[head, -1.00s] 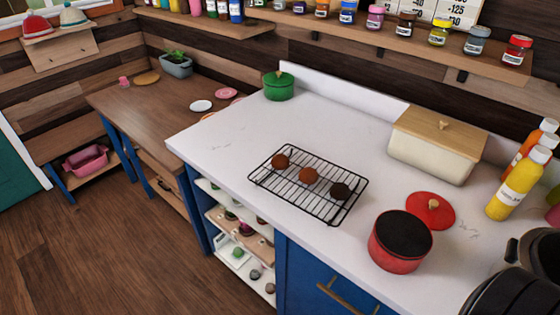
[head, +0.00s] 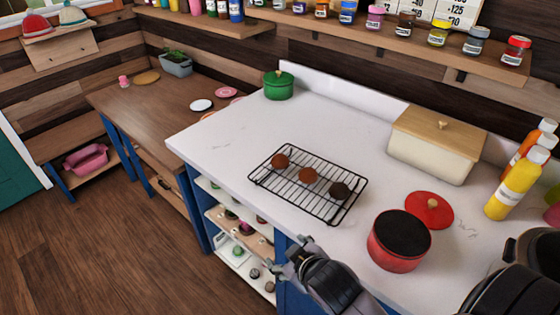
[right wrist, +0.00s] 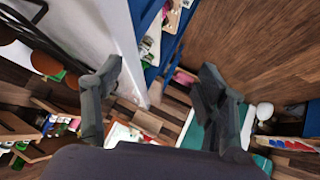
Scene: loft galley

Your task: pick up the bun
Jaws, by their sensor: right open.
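Three round buns sit in a row on a black wire cooling rack (head: 262,180) on the white counter. The left bun (head: 281,161) and the middle bun (head: 308,175) are brown; the right bun (head: 340,190) is much darker. My right gripper (head: 288,259) is open and empty. It is at the counter's front edge, nearer than the rack and apart from the buns. In the right wrist view its two fingers (right wrist: 157,78) stand wide apart, and a dark bun (right wrist: 45,62) shows at the left edge. My left gripper is not in view.
A red pot (head: 398,245) and its red lid (head: 430,209) stand right of the rack. A cream bread box (head: 430,155) and yellow bottle (head: 511,190) are behind. A green pot (head: 279,87) is at the far corner. The counter left of the rack is clear.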

